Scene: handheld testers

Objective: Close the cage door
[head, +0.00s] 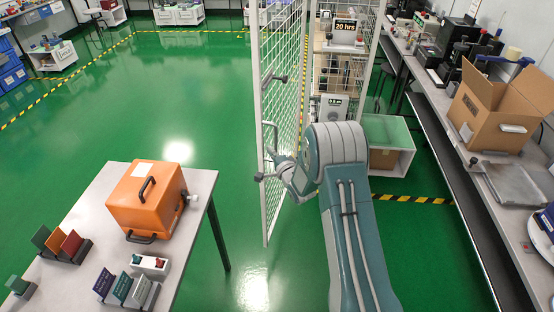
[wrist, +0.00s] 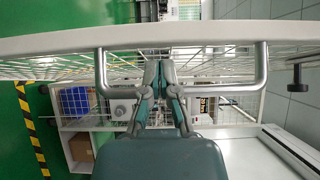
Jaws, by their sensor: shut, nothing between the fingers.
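The cage door (head: 258,100) is a tall white-framed mesh panel, seen nearly edge-on and standing open in the head view. Its frame (wrist: 60,43) crosses the top of the wrist view. A U-shaped metal handle (wrist: 225,88) sticks out from that frame. My gripper (head: 282,165) is at the door, beside the handle. In the wrist view my gripper (wrist: 158,68) is shut and empty, overlapping the middle of the handle bar between its two legs, with fingertips close to the frame. Contact cannot be told.
A table with an orange case (head: 145,200) stands at front left. A long bench with a cardboard box (head: 500,105) runs along the right. Shelves (head: 340,60) stand behind the door, with a low white cabinet (head: 388,140) nearby. Green floor left of the door is clear.

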